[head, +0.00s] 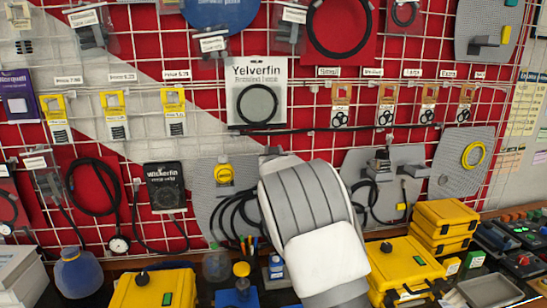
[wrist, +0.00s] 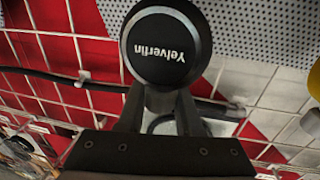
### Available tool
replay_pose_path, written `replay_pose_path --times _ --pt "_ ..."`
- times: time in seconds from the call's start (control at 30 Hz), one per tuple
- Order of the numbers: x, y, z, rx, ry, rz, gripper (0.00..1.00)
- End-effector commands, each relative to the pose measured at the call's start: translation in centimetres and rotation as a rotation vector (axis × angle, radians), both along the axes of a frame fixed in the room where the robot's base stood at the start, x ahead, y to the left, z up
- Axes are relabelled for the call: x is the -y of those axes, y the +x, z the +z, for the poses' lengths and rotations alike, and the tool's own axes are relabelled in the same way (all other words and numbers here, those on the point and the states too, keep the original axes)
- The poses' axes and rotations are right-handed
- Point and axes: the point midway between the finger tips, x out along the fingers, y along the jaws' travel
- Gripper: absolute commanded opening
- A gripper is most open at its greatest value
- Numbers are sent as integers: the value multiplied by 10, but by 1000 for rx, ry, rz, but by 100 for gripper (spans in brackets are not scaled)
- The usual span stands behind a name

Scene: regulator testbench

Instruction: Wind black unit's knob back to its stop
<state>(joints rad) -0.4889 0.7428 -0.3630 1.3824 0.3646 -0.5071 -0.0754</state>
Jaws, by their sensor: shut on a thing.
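In the wrist view a round black knob (wrist: 166,48) fills the upper middle, its face lettered "Yelverfin", upside down. My gripper (wrist: 160,97) reaches up to it from below, one finger on each side of its lower part, shut on it. The knob's face hides the fingertips and most of the black unit's body. The knob stands in front of a grey perforated panel (wrist: 262,35). In the head view my own arm hides the gripper, the knob and the black unit.
A yellow-topped unit (head: 224,173) hangs left of my arm; a yellow edge (wrist: 302,132) shows at right in the wrist view. Hoses and packets hang on the white grid wall around. Yellow cases (head: 405,265) and a blue-based yellow-knobbed device (head: 240,285) stand on the bench below.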

Motion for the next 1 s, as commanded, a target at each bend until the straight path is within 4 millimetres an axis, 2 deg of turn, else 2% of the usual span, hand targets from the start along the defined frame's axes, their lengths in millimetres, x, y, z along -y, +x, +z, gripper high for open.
replay_pose_path --times 0.3,0.33,0.47,0.5,0.83,1.0 --pt "0 0 0 -1 -1 1 0" --pt "0 0 0 -1 -1 1 39" --pt "0 0 0 -1 -1 1 63" --pt "0 0 0 -1 -1 1 65" --pt "0 -2 0 -1 0 1 65" --pt "1 -16 -1 -2 1 1 65"
